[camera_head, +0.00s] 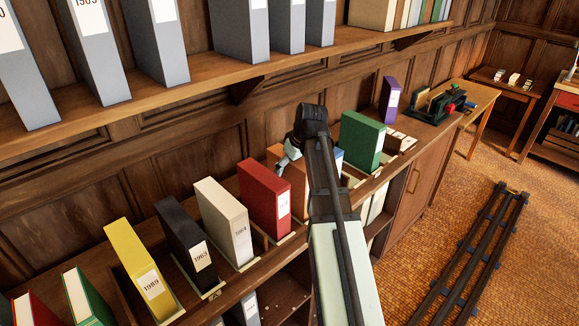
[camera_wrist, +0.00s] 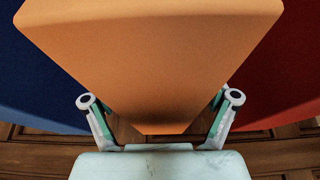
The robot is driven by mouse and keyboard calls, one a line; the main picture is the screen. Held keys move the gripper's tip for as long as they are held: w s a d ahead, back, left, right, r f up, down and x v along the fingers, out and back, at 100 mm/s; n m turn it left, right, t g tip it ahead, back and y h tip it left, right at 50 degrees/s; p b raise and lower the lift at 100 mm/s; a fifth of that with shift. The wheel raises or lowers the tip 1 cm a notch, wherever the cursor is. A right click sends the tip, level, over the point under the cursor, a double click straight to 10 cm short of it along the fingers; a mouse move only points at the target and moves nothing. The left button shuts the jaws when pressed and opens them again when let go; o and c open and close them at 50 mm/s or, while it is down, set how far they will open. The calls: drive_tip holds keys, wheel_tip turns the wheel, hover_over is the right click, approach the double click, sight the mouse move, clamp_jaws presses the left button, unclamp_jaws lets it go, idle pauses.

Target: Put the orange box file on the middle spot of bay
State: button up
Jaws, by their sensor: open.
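The orange box file (camera_head: 294,182) stands on the cabinet top, between the red box file (camera_head: 264,200) and a blue one (camera_head: 338,157). My arm hides much of it in the head view. In the wrist view the orange box file (camera_wrist: 155,45) fills the middle, large and close. My gripper (camera_wrist: 160,115) is open, with one finger at each side of the orange box file's near end. Whether the fingers touch it cannot be told. In the head view only a pale part of my gripper (camera_head: 290,157) shows beside the orange box file. No bare middle spot of a bay is clearly visible.
Yellow (camera_head: 132,273), black (camera_head: 187,246) and cream (camera_head: 224,222) box files stand on pale pads to the left. A green box file (camera_head: 362,141) and a purple one (camera_head: 390,98) stand to the right. A wall shelf (camera_head: 150,92) with grey files runs above.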

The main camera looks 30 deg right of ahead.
drive_tip(key=b+v, duration=0.2)
drive_tip(key=v, duration=1)
drive_tip(key=shift+s, duration=0.1)
